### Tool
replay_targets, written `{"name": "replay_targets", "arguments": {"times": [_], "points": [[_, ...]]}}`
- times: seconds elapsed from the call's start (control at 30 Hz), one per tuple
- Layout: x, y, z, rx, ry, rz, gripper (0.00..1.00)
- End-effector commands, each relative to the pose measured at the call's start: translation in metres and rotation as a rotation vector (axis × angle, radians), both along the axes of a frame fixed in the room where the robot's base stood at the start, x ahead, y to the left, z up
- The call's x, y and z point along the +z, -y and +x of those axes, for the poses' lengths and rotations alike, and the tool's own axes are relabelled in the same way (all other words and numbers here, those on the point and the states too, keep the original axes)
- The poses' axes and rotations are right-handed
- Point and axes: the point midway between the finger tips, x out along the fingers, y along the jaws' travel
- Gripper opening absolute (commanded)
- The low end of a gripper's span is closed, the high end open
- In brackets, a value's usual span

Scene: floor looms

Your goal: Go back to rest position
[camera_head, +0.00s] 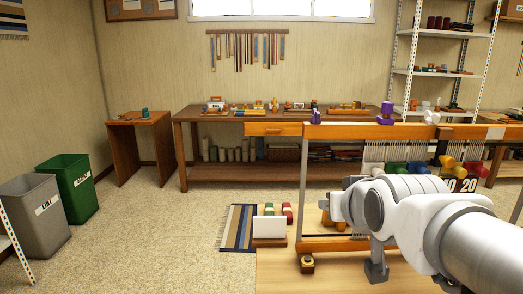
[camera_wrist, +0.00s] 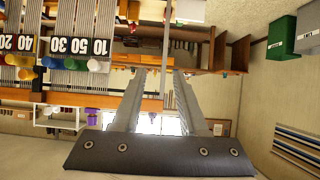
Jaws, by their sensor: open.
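My gripper (camera_wrist: 158,80) shows in the wrist view, its two long grey fingers apart with nothing between them. The wrist picture looks upside down. My white arm reaches in from the lower right of the head view, in front of the wooden floor loom (camera_head: 365,131). I cannot make out the fingers clearly in the head view. The loom shows in the wrist view at the left, with number plates (camera_wrist: 80,46) and coloured weights (camera_wrist: 55,63) on its strings. The fingers appear clear of the loom, but I cannot tell the distance.
A green bin (camera_head: 70,188) and a grey bin (camera_head: 38,212) stand at the left. A long workbench (camera_head: 225,117) and small table (camera_head: 138,120) are at the back wall. A striped mat (camera_head: 238,228) and a white card (camera_head: 269,227) are in front. Open floor lies left of centre.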

Motion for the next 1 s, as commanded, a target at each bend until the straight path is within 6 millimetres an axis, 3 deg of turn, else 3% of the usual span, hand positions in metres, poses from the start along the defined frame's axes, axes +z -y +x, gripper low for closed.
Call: {"name": "replay_targets", "arguments": {"times": [0.4,0.5,1.0], "points": [[-0.094,0.005,-0.155,-0.003,-0.535,0.002,0.42],[-0.06,0.005,-0.155,-0.004,-0.544,0.001,0.42],[0.044,0.005,-0.155,-0.003,-0.542,0.002,0.42]]}}
